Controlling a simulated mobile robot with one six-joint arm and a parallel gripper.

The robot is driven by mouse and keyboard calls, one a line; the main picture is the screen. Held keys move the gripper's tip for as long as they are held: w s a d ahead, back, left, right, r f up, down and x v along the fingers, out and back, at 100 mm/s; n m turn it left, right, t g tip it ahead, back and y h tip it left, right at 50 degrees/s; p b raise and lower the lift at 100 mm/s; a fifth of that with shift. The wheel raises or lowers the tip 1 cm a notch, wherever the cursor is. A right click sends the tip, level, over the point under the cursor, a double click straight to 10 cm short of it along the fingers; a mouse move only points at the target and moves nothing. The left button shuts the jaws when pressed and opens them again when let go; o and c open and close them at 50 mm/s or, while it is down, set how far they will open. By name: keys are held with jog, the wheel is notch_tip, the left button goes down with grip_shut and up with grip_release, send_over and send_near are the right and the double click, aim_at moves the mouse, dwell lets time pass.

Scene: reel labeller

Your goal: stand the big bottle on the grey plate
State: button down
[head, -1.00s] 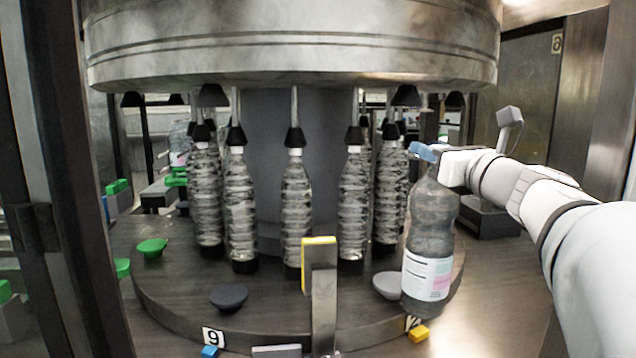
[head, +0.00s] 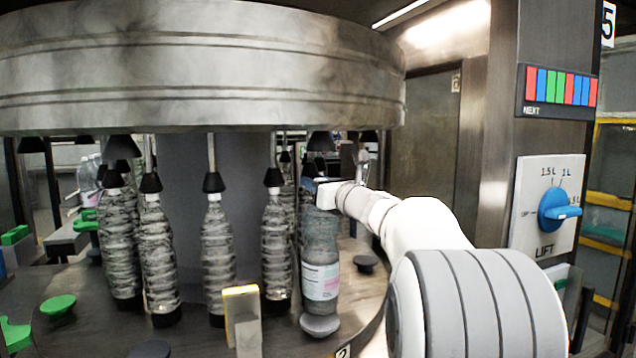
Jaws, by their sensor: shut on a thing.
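The big bottle (head: 320,250) is clear and dark with a white and pink label, and it is upright. My gripper (head: 314,190) is shut on its neck from the right. The light grey plate (head: 320,326) is a small round disc at the front right of the turntable. The bottle's base is directly over this plate in the picture. I cannot tell whether it touches the plate or hangs just above it. A black cone (head: 320,142) hangs above the bottle's top, and the gripper covers part of the neck.
Several thin ribbed bottles (head: 218,255) stand left of the big bottle under cones. A yellow-topped post (head: 242,305) stands in front. A green plate (head: 58,306) and dark plates (head: 366,263) are on the turntable. A blue LIFT knob (head: 558,211) is on the right.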

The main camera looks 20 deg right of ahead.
jog(key=shift+w+r, duration=0.15)
jog(key=shift+w, duration=0.05)
jog(key=shift+f, duration=1.7)
jog(key=shift+f, duration=0.15)
jog(key=c, duration=1.1)
grip_release()
jog(key=shift+f, duration=0.1)
